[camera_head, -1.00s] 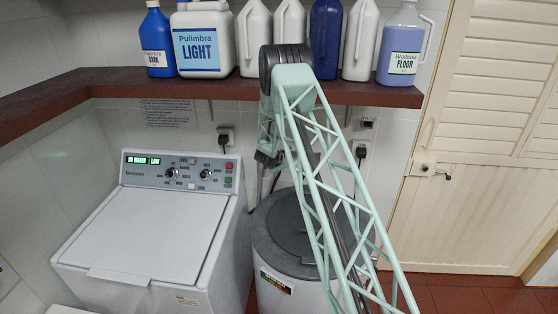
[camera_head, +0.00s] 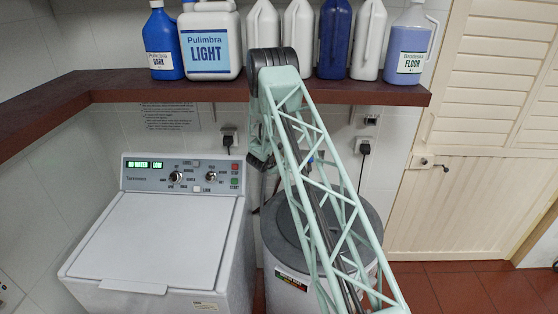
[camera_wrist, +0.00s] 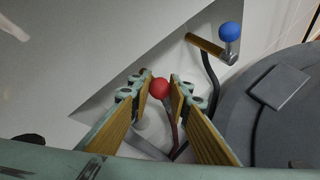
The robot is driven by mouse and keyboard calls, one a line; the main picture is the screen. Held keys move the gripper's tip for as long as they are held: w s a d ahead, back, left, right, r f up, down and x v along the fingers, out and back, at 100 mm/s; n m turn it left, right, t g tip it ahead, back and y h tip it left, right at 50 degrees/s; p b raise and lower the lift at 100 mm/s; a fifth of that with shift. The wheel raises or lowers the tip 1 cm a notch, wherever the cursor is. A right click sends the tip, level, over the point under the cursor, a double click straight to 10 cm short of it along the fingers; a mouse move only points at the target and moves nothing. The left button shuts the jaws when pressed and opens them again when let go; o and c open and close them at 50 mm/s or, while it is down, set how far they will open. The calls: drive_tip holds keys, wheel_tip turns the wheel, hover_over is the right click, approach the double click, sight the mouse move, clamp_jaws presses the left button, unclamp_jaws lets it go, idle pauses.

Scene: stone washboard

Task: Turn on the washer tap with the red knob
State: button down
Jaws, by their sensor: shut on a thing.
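The red knob (camera_wrist: 160,88) is a small ball on a thin lever in the wrist view. My gripper (camera_wrist: 162,84) has its two yellow-padded fingers on either side of the knob and is shut on it. A second tap with a blue knob (camera_wrist: 229,32) and a brass-coloured spout end stands to the upper right, apart from the fingers. In the head view the washer (camera_head: 150,238) is at left, its display reading "NO WATER" and "LOW". The taps are not clear there, largely hidden by my arm.
A grey-lidded round tub (camera_head: 283,230) stands right of the washer, close to the taps. A dark red shelf (camera_head: 215,92) with several detergent bottles runs above. A power plug and cord (camera_head: 364,150) hang on the wall. A cream door (camera_head: 470,150) is at right.

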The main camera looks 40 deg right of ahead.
drive_tip(key=shift+w+a+f, duration=0.1)
drive_tip(key=shift+a+f, duration=0.1)
drive_tip(key=shift+a, duration=0.1)
drive_tip(key=c, duration=2.7)
unclamp_jaws()
drive_tip(key=shift+o, duration=1.4)
drive_tip(key=shift+w+a, duration=0.15)
drive_tip(key=shift+a, duration=0.05)
drive_tip(key=shift+d, duration=0.1)
drive_tip(key=shift+d+r, duration=0.1)
drive_tip(key=shift+d, duration=0.05)
drive_tip(key=shift+s+r, duration=0.1)
drive_tip(key=shift+s, duration=0.1)
drive_tip(key=shift+s+r, duration=0.1)
drive_tip(key=v, duration=1.1)
drive_tip(key=shift+a, duration=0.45)
drive_tip(key=shift+a+r, duration=0.1)
drive_tip(key=shift+r, duration=0.05)
